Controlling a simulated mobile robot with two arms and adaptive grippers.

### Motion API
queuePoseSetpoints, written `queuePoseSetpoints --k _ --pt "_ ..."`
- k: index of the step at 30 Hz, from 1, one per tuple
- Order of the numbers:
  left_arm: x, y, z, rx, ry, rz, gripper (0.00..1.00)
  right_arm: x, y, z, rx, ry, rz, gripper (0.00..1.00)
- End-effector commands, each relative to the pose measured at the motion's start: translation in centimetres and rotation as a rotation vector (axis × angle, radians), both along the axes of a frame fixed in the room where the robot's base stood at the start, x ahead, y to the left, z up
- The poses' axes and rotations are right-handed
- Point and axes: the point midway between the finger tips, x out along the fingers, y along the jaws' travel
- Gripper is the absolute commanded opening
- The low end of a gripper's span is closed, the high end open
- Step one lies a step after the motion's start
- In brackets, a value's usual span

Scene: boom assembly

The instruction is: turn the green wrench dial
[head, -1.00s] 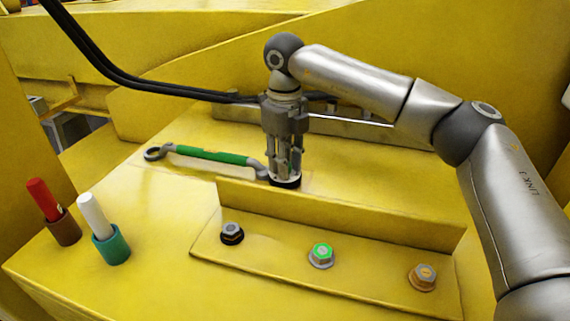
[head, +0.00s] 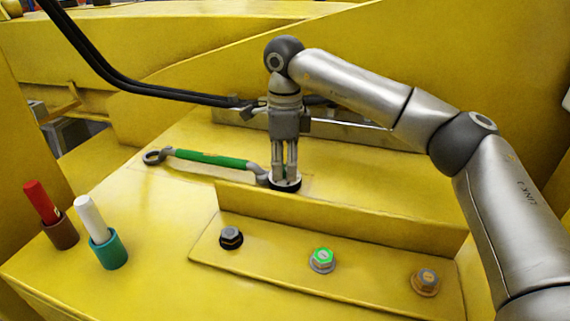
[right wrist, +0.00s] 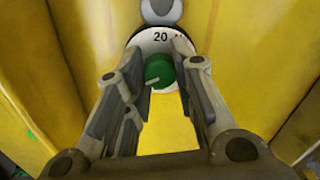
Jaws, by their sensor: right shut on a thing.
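The wrench (head: 212,159) with a green handle lies on the yellow surface, its ring end at the left. Its dial head (head: 288,187), a dark round base, is at the right end. My right gripper (head: 286,176) points straight down over this head. In the right wrist view the green dial knob (right wrist: 159,70) sits between the two fingers, with a white ring marked "20" behind it. The gripper is shut on the knob. The fingers hide most of the knob in the head view. My left gripper is not in view.
A red marker (head: 42,202) and a white marker (head: 90,217) stand in holders at the left. Black hoses (head: 150,90) run behind.

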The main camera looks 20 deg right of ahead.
Motion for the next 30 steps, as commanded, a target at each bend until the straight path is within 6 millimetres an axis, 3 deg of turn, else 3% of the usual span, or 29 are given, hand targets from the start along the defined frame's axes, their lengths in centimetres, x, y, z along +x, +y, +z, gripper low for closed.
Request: queuePoseSetpoints --k 17,18,22,30 --pt "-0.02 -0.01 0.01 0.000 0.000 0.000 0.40 0.02 0.06 0.14 0.002 -0.003 0.030 0.00" --pt "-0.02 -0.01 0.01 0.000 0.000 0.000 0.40 0.02 0.06 0.14 0.001 -0.003 0.030 0.29" --pt "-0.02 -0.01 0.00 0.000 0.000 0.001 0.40 0.02 0.05 0.11 0.002 -0.002 0.030 0.46" --pt "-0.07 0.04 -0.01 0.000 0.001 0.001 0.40 0.00 0.03 0.04 0.001 0.000 0.029 0.47"
